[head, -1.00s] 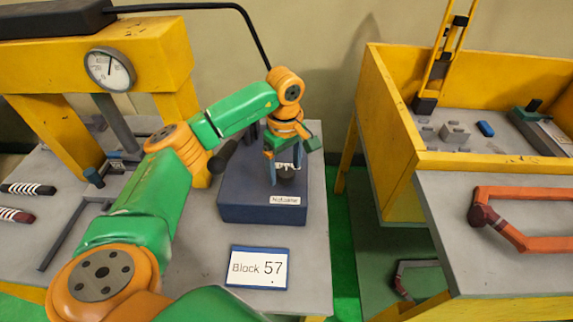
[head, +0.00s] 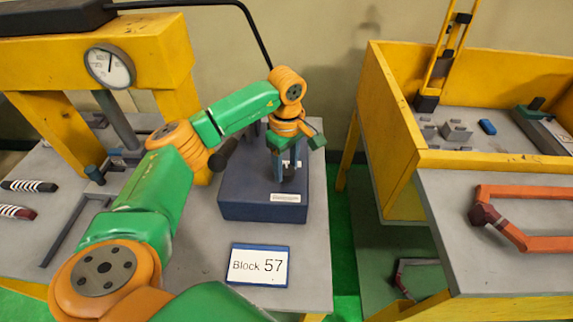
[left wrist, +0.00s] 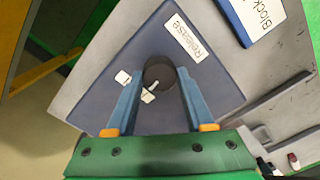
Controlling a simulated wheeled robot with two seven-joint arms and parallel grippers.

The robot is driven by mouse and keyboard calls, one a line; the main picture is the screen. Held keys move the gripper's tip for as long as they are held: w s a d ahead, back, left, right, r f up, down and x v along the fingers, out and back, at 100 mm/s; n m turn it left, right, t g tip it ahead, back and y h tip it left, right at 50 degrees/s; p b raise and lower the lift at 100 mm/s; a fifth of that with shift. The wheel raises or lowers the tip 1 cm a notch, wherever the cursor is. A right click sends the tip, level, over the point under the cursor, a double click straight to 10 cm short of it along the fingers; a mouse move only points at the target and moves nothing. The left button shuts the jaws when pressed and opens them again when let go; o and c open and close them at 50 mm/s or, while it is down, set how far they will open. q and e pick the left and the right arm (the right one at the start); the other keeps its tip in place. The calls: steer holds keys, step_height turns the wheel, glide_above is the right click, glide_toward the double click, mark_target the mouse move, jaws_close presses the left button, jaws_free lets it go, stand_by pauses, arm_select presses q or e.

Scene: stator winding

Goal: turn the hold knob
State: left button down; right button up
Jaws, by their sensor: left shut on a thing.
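The hold knob (left wrist: 158,71) is a dark round knob on top of a blue box (left wrist: 95,65). A small light mark shows at its edge in the left wrist view. My left gripper (left wrist: 159,77) is shut on the knob, one blue finger on each side. In the head view, my left gripper (head: 280,172) points down at the box (head: 235,190), and the knob (head: 289,176) is partly hidden by the fingers. A white label (left wrist: 187,38) reading "Release" is on the box. My right gripper is in neither view.
A "Block 57" sign (head: 258,266) lies on the grey table in front of the box. A yellow press frame with a dial gauge (head: 109,67) stands at left. A yellow-walled bench (head: 385,130) is at right, across a gap.

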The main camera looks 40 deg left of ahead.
arm_select(q)
steer(key=n, duration=0.8)
steer(key=shift+n, duration=0.4)
steer(key=n, duration=0.4)
steer(key=shift+s+n, duration=0.1)
steer(key=shift+n, duration=0.2)
steer(key=n, duration=0.4)
steer(key=shift+p, duration=0.4)
steer(key=n, duration=0.4)
steer(key=n+p, duration=0.1)
steer(key=n, duration=0.3)
steer(key=shift+d+n, duration=0.1)
steer(key=shift+n, duration=0.2)
steer(key=n, duration=0.4)
steer(key=shift+n+p, duration=0.3)
steer(key=shift+p, duration=0.05)
steer(key=shift+n+p, duration=0.35)
steer(key=shift+n, duration=1.55)
